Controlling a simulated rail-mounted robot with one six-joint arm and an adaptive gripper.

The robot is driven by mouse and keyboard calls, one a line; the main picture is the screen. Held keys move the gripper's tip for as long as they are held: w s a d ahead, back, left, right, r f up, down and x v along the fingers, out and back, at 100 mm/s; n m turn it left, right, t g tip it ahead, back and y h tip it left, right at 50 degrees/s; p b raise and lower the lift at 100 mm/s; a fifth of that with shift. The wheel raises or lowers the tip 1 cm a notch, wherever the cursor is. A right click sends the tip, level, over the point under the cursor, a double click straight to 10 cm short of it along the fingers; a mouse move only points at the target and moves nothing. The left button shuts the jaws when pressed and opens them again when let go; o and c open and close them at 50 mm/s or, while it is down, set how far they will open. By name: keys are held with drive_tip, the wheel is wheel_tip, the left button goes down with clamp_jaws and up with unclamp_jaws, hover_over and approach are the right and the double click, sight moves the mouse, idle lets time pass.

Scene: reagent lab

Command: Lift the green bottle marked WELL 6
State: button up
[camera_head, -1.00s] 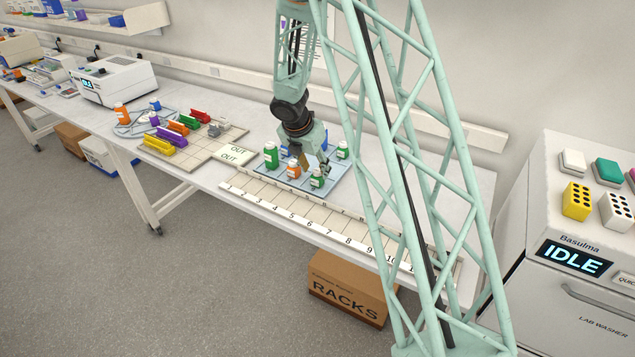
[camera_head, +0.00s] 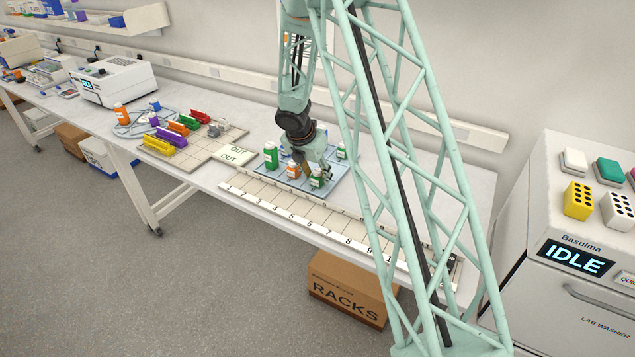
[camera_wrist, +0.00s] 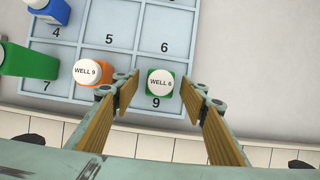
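A green bottle with a round white cap label (camera_wrist: 161,83) stands upright in cell 9 of the gridded tray (camera_wrist: 108,42); the label reads WELL and a small digit that I cannot make out surely, 6 or 8. In the head view this bottle (camera_head: 317,179) is at the tray's near right, partly behind my gripper. My gripper (camera_head: 318,170) is open above it. In the wrist view the fingertips lie on either side of the bottle, apart from it.
An orange bottle marked WELL 9 (camera_wrist: 88,73) stands close beside the left finger. A blue bottle (camera_wrist: 50,12) and a larger green bottle (camera_wrist: 25,62) are further left. Cells 5 and 6 look empty. A numbered rack strip (camera_head: 300,213) runs along the front.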

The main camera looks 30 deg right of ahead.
drive_tip(key=shift+x, duration=0.75)
drive_tip(key=shift+c, duration=0.5)
drive_tip(key=c, duration=0.8)
